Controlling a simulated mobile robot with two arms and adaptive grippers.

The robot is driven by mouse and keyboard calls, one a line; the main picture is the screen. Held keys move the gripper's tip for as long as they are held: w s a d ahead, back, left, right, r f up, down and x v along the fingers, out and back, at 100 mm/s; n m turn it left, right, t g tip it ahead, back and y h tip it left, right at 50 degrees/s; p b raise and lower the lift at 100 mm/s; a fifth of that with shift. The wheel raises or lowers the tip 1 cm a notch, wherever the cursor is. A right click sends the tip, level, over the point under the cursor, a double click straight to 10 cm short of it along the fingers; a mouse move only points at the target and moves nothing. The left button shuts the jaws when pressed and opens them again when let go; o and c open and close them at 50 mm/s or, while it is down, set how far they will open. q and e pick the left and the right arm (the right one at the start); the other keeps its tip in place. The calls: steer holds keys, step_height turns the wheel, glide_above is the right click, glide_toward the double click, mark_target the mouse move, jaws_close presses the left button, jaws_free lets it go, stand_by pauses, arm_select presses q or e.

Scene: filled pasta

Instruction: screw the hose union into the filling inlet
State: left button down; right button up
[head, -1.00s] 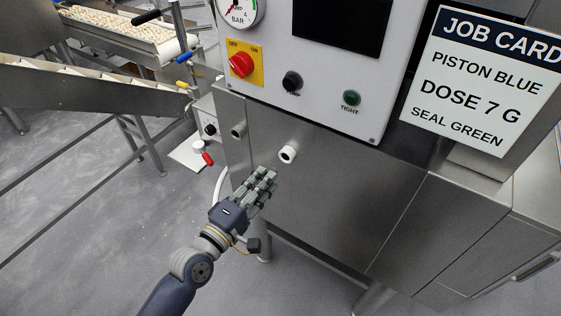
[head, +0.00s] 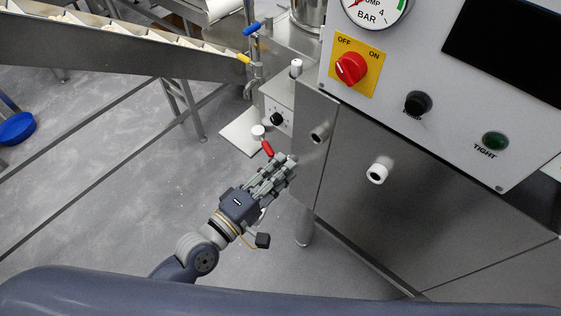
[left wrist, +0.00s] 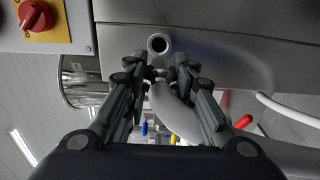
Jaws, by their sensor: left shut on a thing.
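My left gripper (head: 283,167) is shut on the hose union (left wrist: 155,75), which shows small between the fingers in the left wrist view (left wrist: 160,68). A pale hose (left wrist: 172,108) runs back from it between the fingers. The fingers hide most of the union in the head view. A grey metal stub (head: 319,133) sticks out of the machine's side, just up and right of the fingertips, apart from them. In the left wrist view a round open port (left wrist: 159,44) lies just beyond the fingertips. The union is outside it. My right gripper is out of view.
A white nozzle (head: 378,171) juts from the steel front, right of the stub. The panel above has a red switch (head: 350,68), a dark knob (head: 418,103) and a dark green TIGHT lamp (head: 495,140). A red-handled part (head: 266,146) stands behind the fingers. A conveyor (head: 110,45) runs at left.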

mark_target(295, 157)
arm_select(q)
steer(key=shift+s+d+r, duration=0.1)
steer(key=shift+s+d, duration=0.15)
steer(key=shift+w, duration=0.1)
steer(key=x, duration=0.3)
steer(key=shift+w+p, duration=0.15)
steer(key=shift+p, duration=0.25)
steer(key=shift+w+d, duration=0.35)
steer(key=shift+w, duration=0.2)
steer(key=shift+w+d, duration=0.35)
steer(key=shift+w, duration=0.1)
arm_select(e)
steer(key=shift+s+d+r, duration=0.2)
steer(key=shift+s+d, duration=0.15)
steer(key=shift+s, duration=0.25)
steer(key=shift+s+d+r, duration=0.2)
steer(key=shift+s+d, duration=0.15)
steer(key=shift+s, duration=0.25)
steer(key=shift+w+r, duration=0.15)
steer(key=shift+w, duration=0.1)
arm_select(q)
steer(key=shift+p, duration=0.35)
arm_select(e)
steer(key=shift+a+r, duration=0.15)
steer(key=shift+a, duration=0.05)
